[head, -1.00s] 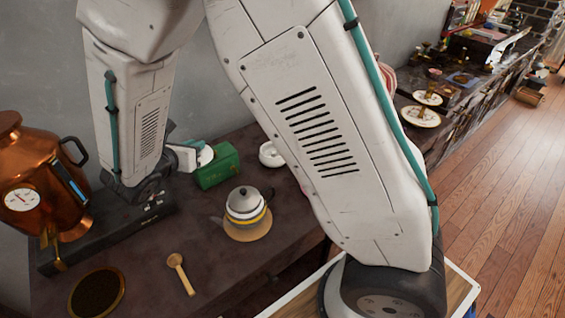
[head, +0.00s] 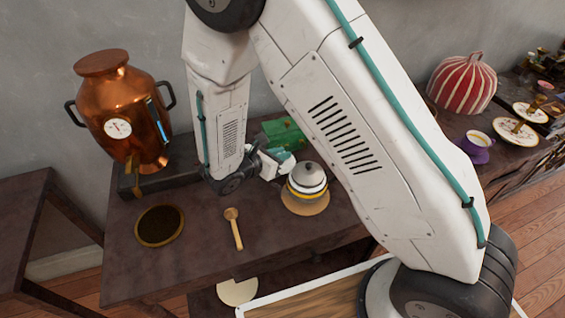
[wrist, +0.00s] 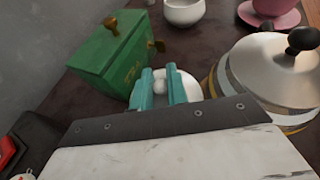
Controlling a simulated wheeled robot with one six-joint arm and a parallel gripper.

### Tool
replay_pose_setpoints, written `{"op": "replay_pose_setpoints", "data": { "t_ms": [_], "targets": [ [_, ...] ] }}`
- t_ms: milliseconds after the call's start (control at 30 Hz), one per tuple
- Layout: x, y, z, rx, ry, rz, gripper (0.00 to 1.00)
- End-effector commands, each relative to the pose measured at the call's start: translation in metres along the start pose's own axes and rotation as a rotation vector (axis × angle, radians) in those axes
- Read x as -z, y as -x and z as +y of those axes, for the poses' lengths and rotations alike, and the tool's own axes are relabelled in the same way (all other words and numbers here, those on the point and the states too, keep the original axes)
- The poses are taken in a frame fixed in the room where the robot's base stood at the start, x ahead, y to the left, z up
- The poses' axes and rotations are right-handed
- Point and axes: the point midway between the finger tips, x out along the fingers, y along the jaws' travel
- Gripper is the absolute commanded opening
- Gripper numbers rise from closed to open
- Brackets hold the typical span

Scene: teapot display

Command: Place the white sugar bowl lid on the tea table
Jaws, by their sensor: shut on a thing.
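The white sugar bowl lid (wrist: 187,84) is a small white disc with a round knob. My gripper (wrist: 161,90) is shut on its knob, with the teal fingers on either side. In the head view my gripper (head: 277,163) is over the dark brown tea table (head: 185,272), just left of the teapot (head: 307,180). I cannot tell whether the lid touches the table. A white bowl without a lid (wrist: 184,12) stands farther back in the wrist view; my arm hides it in the head view.
A green tin (wrist: 110,52) stands close left of the fingers. The silver-topped teapot (wrist: 275,70) is close on the right. A copper urn (head: 125,110), a wooden spoon (head: 234,228) and a round dark dish (head: 160,226) are at left.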

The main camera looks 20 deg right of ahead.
Motion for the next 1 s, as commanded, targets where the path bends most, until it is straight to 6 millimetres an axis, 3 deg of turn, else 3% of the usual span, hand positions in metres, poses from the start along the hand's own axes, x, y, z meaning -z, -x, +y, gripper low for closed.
{"op": "replay_pose_setpoints", "data": {
  "t_ms": [267, 667, 700, 767, 1000],
  "targets": [
    [0.035, -0.014, 0.001, 0.001, 0.002, -0.001, 0.00],
    [0.040, -0.016, 0.001, 0.000, 0.000, 0.000, 0.00],
    [0.040, -0.016, 0.001, 0.000, 0.000, 0.000, 0.21],
    [0.040, -0.016, 0.001, 0.000, -0.001, 0.000, 0.38],
    [0.040, -0.016, 0.001, 0.000, 0.000, 0.000, 0.38]
  ]
}}
